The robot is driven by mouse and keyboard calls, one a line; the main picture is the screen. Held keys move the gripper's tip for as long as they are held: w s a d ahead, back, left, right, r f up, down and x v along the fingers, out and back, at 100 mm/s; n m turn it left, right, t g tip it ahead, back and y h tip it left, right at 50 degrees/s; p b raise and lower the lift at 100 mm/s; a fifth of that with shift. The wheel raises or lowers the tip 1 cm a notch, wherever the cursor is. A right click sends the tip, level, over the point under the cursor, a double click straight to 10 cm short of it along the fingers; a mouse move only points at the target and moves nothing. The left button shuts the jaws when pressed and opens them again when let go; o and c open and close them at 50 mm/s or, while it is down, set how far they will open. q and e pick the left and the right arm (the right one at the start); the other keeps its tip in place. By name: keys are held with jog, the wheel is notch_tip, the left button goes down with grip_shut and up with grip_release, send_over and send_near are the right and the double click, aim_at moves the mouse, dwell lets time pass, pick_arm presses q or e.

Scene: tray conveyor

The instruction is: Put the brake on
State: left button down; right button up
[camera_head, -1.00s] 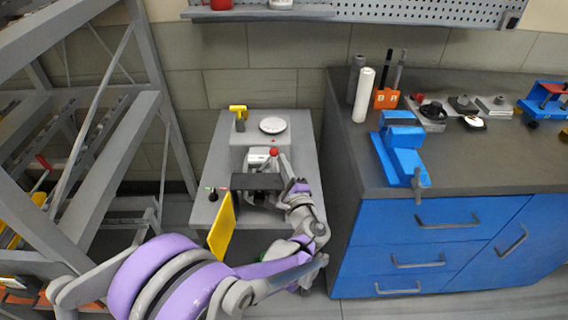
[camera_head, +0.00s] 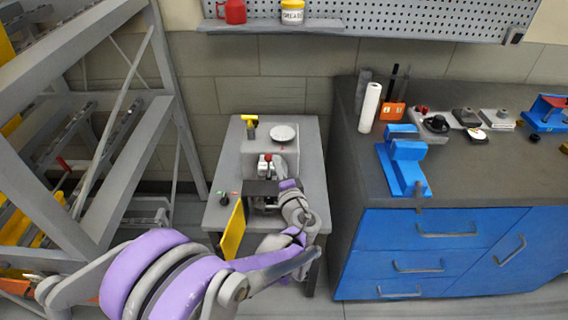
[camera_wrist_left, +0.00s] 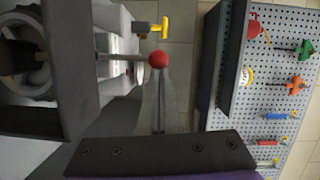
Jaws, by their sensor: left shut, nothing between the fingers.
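A lever with a red ball knob (camera_head: 268,157) stands on the grey machine (camera_head: 258,146) on the small grey table. In the left wrist view the red knob (camera_wrist_left: 158,60) tops a thin metal rod that comes in from the machine at left. My left gripper (camera_head: 281,168) reaches over the machine from the front, close to the knob's right side. In the left wrist view its fingers (camera_wrist_left: 160,85) are shut and empty, with their tips just by the knob; I cannot tell whether they touch it. My right gripper is not in view.
A yellow-handled tool (camera_head: 250,124) and a round white dish (camera_head: 284,133) are at the back of the machine. A grey rack (camera_head: 120,150) stands left; a workbench (camera_head: 350,170) with a blue vise (camera_head: 404,160) stands right.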

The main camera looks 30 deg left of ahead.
pick_arm(q)
jog(key=a+n, duration=0.1)
jog(key=s+a+n+p, duration=0.1)
jog(key=n+p, duration=0.1)
jog(key=shift+s+a+r+h, duration=0.3)
jog(key=shift+a+r+h, duration=0.05)
jog(key=shift+a+h, duration=0.05)
jog(key=shift+s+a+f+n+h+p, duration=0.25)
jog(key=shift+s+a+n+h, duration=0.1)
jog(key=shift+a+n, duration=0.3)
jog(key=shift+s+a+f+n+h+p, duration=0.1)
jog(key=shift+s+a+n+h+p, duration=0.25)
jog(key=shift+n, duration=0.4)
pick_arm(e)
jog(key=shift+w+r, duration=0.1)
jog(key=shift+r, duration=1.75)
pick_arm(q)
jog(key=shift+a, duration=0.1)
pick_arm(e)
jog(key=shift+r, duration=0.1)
